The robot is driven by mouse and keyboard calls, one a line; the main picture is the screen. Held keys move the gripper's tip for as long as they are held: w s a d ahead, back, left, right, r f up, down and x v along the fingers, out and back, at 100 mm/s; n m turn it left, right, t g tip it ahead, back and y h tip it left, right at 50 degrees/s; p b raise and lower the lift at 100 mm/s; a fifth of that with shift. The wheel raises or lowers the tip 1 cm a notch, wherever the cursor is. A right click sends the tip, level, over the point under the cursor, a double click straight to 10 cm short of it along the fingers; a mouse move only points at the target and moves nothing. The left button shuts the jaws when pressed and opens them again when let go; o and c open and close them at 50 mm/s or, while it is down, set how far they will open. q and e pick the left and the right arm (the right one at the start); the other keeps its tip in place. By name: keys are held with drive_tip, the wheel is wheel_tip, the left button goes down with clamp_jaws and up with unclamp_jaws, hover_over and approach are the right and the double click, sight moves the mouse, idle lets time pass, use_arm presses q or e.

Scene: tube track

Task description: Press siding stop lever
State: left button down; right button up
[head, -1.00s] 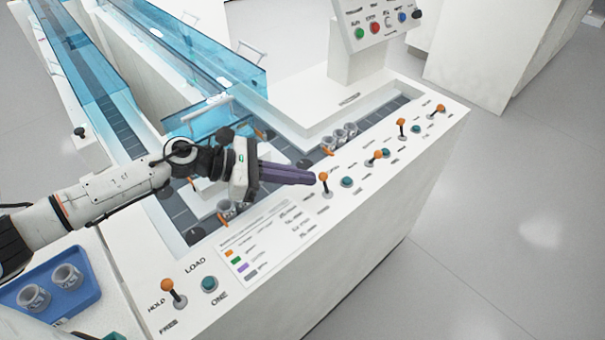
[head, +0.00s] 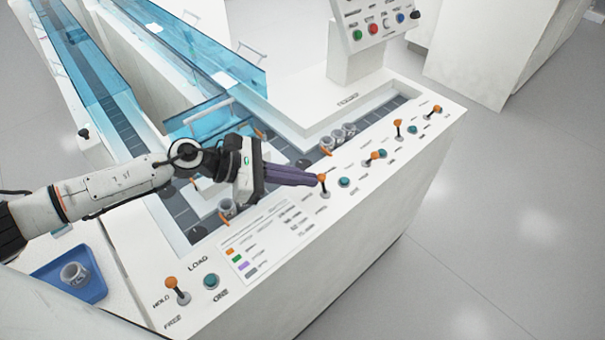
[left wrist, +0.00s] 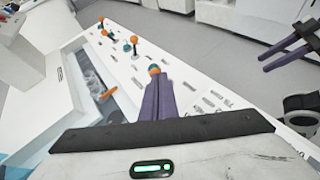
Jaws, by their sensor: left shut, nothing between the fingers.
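A row of levers with orange knobs runs along the white console; their labels are too small to read, so I cannot tell which is named siding stop. My left gripper (head: 316,181) is shut and empty, its purple fingers pointing right. The fingertips are at the orange knob of one lever (head: 324,189), beside a teal button. In the left wrist view the orange knob (left wrist: 154,69) shows right at the fingertips; touch cannot be told apart from a small gap. My right gripper (left wrist: 285,47) shows at the right of that view, its two fingers apart and empty.
Further levers (head: 398,128) and teal buttons stand up the console. Another lever (head: 171,284) stands near the front. Grey cups (head: 338,136) sit in the track channel beside the console. A blue tray (head: 97,290) is at lower left. A control panel (head: 382,22) stands behind.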

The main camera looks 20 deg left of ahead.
use_arm(q)
drive_tip(key=shift+s+d+r+p, duration=0.2)
drive_tip(key=shift+d+r+p, duration=0.1)
drive_tip(key=shift+d, duration=0.1)
drive_tip(key=shift+s+d+r+p, duration=0.15)
drive_tip(key=shift+s+d+p, duration=0.35)
drive_tip(key=shift+d, duration=0.45)
drive_tip(key=shift+r, duration=0.1)
drive_tip(key=shift+a+r+p, duration=0.1)
drive_tip(key=shift+r+p, duration=0.45)
drive_tip(key=shift+r, duration=0.15)
